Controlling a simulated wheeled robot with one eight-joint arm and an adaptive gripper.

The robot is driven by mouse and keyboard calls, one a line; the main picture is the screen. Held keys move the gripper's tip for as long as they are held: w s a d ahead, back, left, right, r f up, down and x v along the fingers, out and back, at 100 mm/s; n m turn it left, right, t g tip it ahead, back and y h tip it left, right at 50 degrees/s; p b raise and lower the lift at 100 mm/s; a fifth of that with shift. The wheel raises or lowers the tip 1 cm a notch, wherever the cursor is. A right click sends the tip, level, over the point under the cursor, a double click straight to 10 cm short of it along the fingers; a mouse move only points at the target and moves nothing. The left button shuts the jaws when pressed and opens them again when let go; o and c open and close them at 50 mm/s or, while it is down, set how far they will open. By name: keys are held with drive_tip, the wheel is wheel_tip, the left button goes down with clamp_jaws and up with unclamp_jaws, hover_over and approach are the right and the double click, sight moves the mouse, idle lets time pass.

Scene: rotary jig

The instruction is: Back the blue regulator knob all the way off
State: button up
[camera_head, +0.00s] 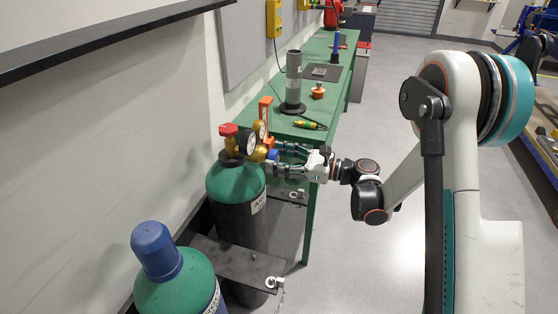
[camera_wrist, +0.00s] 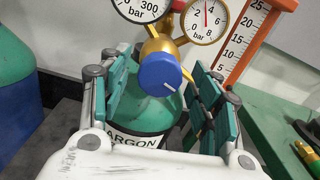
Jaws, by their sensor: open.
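The blue regulator knob (camera_wrist: 160,75) sits at the front of a brass regulator (camera_wrist: 168,45) on the green argon cylinder (camera_wrist: 150,112). A white line on its face slants down to the right. My gripper (camera_wrist: 162,85) is open, with one teal-padded finger on each side of the knob. A gap shows between the knob and each finger in the wrist view. In the head view my gripper (camera_head: 278,157) reaches in from the right, roughly level.
Two gauges (camera_wrist: 204,20) sit above the knob, beside an orange-framed scale (camera_wrist: 240,45). A red valve handwheel (camera_head: 228,130) tops the cylinder. A second cylinder with a blue cap (camera_head: 155,248) stands in front.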

drive_tip(key=shift+c, duration=0.4)
drive_tip(key=c, duration=1)
drive_tip(key=shift+o, duration=0.2)
